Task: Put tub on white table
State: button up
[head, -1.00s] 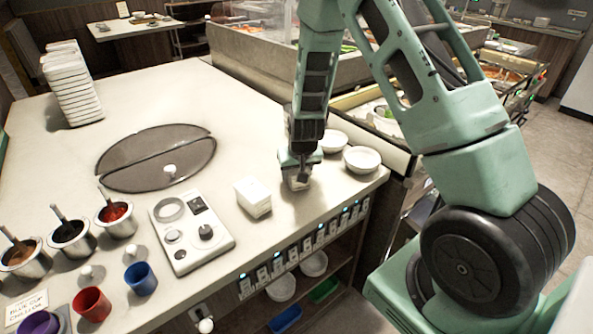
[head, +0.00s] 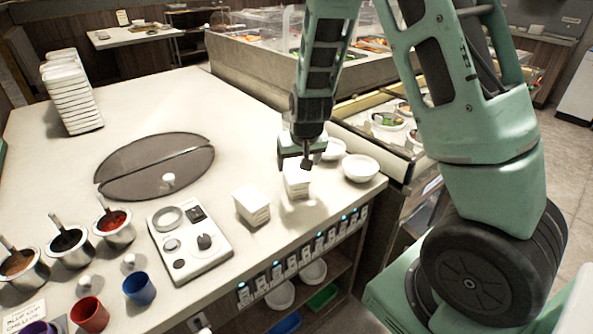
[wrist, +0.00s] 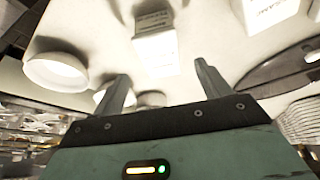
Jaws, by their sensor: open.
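Two small white tubs stand upright on the white counter table (head: 225,105). In the wrist view this tub (wrist: 157,52), with a dark printed label, lies ahead between my open fingers (wrist: 161,70). My gripper is empty and appears just above the tub, apart from it. The other labelled tub (wrist: 266,12) is cut off at the wrist view's top edge.
White bowls (head: 360,168) stand right of the tubs. A control panel (head: 190,240), sauce pots (head: 115,230) and coloured cups (head: 139,288) are at the left front. A dark oval plate (head: 155,165) and stacked white containers (head: 70,95) lie behind.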

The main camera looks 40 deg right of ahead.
jog(key=shift+v, duration=1.1)
jog(key=s+a+r+n+g+y, duration=0.2)
jog(key=s+a+r+n, duration=0.2)
jog(key=s+a, duration=0.6)
jog(key=s+a+r+n+g+y, duration=0.1)
jog(key=s+a+r+n, duration=0.4)
jog(key=a, duration=0.8)
jog(key=s+a+n+g, duration=0.1)
jog(key=s+a+n, duration=0.1)
jog(key=s, duration=1)
jog(key=shift+n+h, duration=0.4)
jog(key=shift+n, duration=0.1)
jog(key=shift+w+r, duration=0.1)
